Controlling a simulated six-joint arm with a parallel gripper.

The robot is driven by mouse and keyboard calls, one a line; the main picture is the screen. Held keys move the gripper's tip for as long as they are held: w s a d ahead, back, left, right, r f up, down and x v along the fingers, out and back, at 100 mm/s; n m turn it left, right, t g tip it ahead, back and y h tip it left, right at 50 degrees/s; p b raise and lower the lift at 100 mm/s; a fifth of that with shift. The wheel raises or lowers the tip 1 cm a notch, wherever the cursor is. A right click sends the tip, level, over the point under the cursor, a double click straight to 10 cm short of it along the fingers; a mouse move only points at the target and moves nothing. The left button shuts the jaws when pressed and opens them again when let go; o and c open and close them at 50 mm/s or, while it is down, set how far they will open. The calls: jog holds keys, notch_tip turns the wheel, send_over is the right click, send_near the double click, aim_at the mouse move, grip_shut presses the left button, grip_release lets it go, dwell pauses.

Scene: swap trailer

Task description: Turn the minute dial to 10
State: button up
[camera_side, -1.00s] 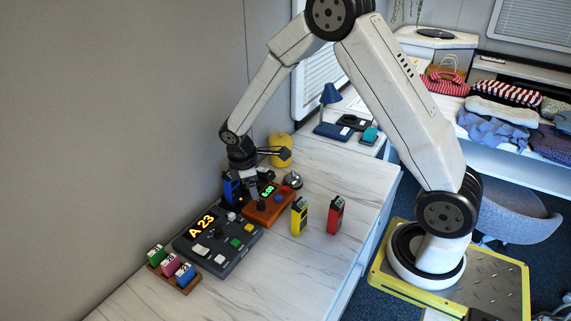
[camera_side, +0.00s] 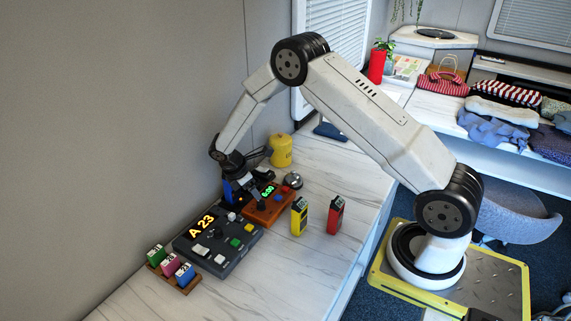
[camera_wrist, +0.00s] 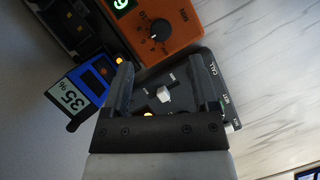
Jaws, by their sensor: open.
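The orange timer box (camera_side: 267,208) has a lit green display (camera_side: 267,189); its digits are too small to read surely. In the wrist view, its black dial (camera_wrist: 160,29), with a white pointer mark and a MIN label, is at the top, beyond my fingertips. My gripper (camera_wrist: 165,75) is open, with a finger on each side of a white knob (camera_wrist: 164,94) on the dark call panel (camera_wrist: 190,118). Whether the fingers touch the knob is unclear. In the side view my gripper (camera_side: 246,187) hangs over the gap between timer and panel.
A yellow (camera_side: 299,216) and a red handset (camera_side: 335,215) stand on the right. A rack of coloured tags (camera_side: 174,271) is at the front left.

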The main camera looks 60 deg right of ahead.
aim_at(261, 202)
jog(key=shift+x, duration=3.55)
grip_shut()
